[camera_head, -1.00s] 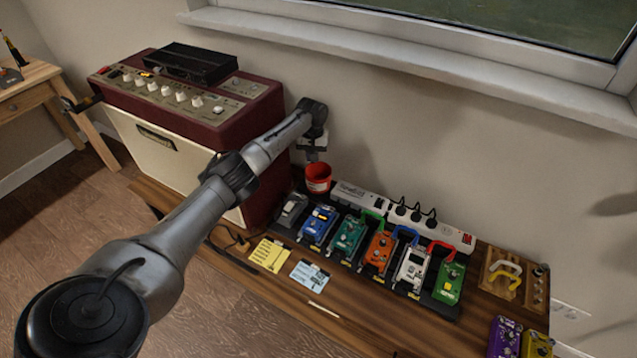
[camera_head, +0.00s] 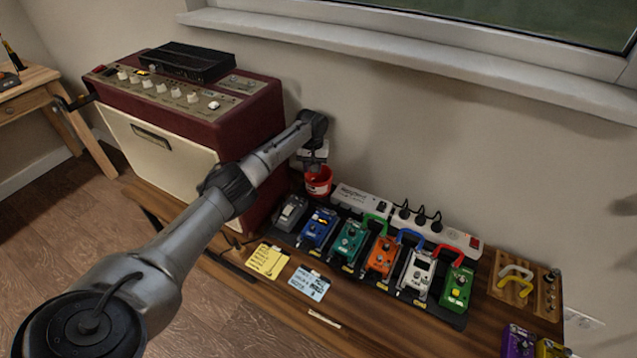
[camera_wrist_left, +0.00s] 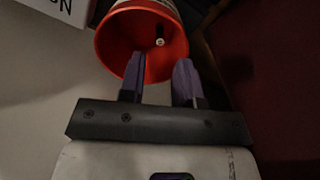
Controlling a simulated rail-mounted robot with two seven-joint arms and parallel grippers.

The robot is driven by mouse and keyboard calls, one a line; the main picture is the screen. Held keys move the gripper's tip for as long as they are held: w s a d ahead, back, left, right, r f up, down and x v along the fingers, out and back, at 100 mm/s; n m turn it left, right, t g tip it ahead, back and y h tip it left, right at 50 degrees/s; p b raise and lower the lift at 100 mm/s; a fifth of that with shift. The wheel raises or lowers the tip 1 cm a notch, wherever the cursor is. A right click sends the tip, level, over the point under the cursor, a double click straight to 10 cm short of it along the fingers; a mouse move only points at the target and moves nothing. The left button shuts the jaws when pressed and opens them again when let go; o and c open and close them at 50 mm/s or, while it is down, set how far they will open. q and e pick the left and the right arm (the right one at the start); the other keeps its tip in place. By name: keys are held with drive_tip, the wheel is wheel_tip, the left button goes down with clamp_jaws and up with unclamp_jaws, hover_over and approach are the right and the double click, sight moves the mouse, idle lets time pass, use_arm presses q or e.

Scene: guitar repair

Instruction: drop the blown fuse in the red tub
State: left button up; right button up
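The red tub (camera_head: 318,185) stands behind the pedals, beside the amplifier's right side. In the left wrist view the tub (camera_wrist_left: 112,42) fills the top centre, seen from above. A small dark cylinder with a pale end, which looks like the fuse (camera_wrist_left: 160,42), shows inside the tub, apart from the fingers. My left gripper (camera_wrist_left: 160,62) is open, with a clear gap between its two purple-grey fingers, and its fingertips are over the tub's near rim. In the head view the left gripper (camera_head: 314,165) is right above the tub. My right gripper is out of view.
The maroon amplifier (camera_head: 240,120) stands close on the left. A white power strip (camera_head: 365,203) and several pedals, including a blue one (camera_head: 318,228), lie to the right. The wall is close behind. Two note cards (camera_head: 268,261) lie in front.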

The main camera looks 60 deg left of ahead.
use_arm(q)
drive_tip(key=shift+o, duration=0.6)
drive_tip(key=shift+r, duration=0.1)
drive_tip(key=shift+r, duration=0.3)
wheel_tip(320, 180, up, 13)
drive_tip(key=p, duration=0.6)
